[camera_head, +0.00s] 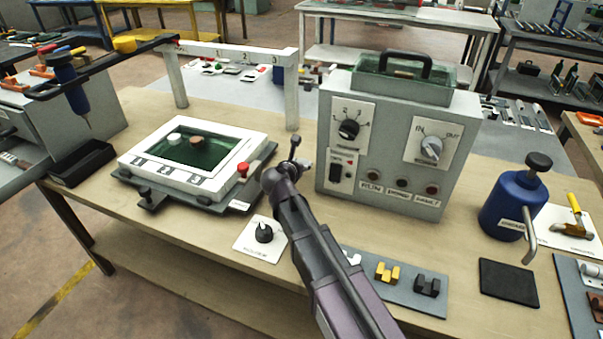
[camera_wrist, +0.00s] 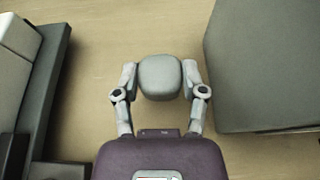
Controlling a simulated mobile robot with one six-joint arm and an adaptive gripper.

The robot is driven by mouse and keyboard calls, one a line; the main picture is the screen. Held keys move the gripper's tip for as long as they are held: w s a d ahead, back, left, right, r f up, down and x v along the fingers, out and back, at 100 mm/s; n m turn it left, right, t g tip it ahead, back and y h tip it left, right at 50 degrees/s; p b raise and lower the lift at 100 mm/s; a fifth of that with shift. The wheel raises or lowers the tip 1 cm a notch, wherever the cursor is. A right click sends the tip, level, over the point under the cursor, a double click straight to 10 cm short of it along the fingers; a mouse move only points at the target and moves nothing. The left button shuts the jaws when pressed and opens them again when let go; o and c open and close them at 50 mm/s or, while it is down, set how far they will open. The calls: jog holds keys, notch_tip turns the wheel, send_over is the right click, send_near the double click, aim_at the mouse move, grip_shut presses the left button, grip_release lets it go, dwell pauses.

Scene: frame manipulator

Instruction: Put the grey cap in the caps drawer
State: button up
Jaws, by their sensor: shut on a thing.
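The grey cap (camera_wrist: 160,80) is a rounded grey block between the two fingers of my gripper (camera_wrist: 160,72) in the wrist view. The fingers touch it on its left and right sides. Wooden bench top shows around it. In the head view my gripper (camera_head: 287,168) is over the bench, between the white-framed panel and the grey control box; the cap is hard to make out there behind my arm. I cannot make out a drawer marked for caps in either view.
The white-framed panel (camera_head: 244,142) with pale and brown round pieces on green lies left. The grey control box (camera_head: 388,182) stands close on the right. A knob plate (camera_head: 252,249), a tray of small blocks (camera_head: 400,297) and a blue can (camera_head: 507,208) are nearer the front.

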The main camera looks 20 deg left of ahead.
jog(key=shift+f, duration=0.1)
jog(key=shift+f+b, duration=1.7)
jog(key=shift+b, duration=0.1)
jog(key=shift+f, duration=0.15)
jog(key=o, duration=0.8)
jog(key=shift+r, duration=0.25)
jog(key=p+v, duration=0.4)
jog(key=v, duration=0.8)
jog(key=shift+p, duration=0.35)
